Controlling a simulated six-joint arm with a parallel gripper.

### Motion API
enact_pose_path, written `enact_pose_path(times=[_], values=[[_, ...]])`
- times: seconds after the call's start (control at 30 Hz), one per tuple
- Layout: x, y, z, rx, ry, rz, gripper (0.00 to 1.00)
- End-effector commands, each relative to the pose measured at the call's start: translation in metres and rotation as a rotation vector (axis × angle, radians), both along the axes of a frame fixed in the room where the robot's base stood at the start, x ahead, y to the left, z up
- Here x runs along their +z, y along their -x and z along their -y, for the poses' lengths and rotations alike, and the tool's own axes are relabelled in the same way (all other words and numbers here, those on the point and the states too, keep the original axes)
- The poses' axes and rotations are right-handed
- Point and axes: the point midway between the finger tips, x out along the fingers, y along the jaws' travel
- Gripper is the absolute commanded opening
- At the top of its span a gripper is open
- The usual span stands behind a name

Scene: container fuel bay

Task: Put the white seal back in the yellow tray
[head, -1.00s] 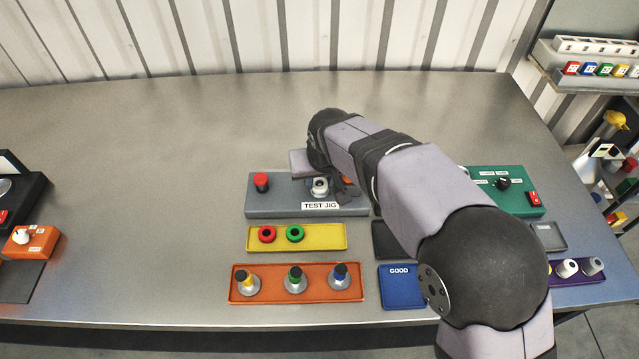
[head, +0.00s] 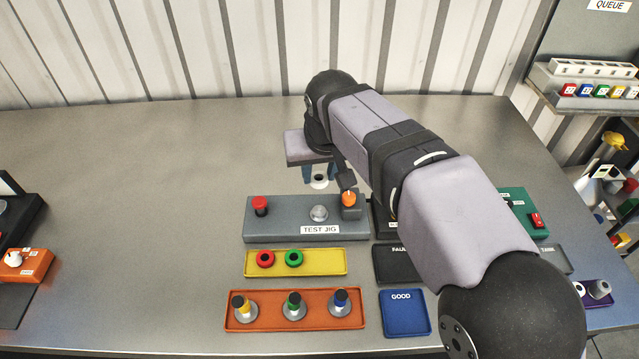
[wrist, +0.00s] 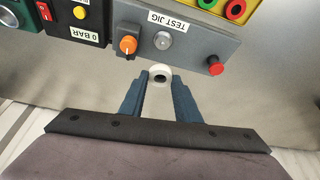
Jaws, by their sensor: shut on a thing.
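The white seal (wrist: 160,72), a ring with a dark hole, is between the fingertips of my gripper (wrist: 160,84) in the wrist view. My gripper (head: 319,176) is shut on it; in the head view the seal (head: 319,182) shows just behind the test jig, apparently above the table. The yellow tray (head: 325,262) lies in front of the jig. It holds a red ring (head: 265,259) and a green ring (head: 294,258) at its left and middle; its right part is bare.
The grey test jig (head: 280,226) has a red button (head: 260,205), a bare round seat (head: 319,213) and an orange knob (head: 348,198). An orange tray (head: 265,322) with several plungers and a blue GOOD tray (head: 404,321) lie in front.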

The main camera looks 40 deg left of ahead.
Motion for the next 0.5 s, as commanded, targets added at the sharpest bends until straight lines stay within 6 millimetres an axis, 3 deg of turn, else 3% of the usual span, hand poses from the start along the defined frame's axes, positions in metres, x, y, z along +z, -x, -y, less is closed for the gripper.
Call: enact_pose_path(times=[0.17,0.5], values=[[0.004,0.0,0.0,0.0,0.0,0.0,0.05],[-0.019,0.003,-0.002,0.007,-0.003,0.001,0.05]])
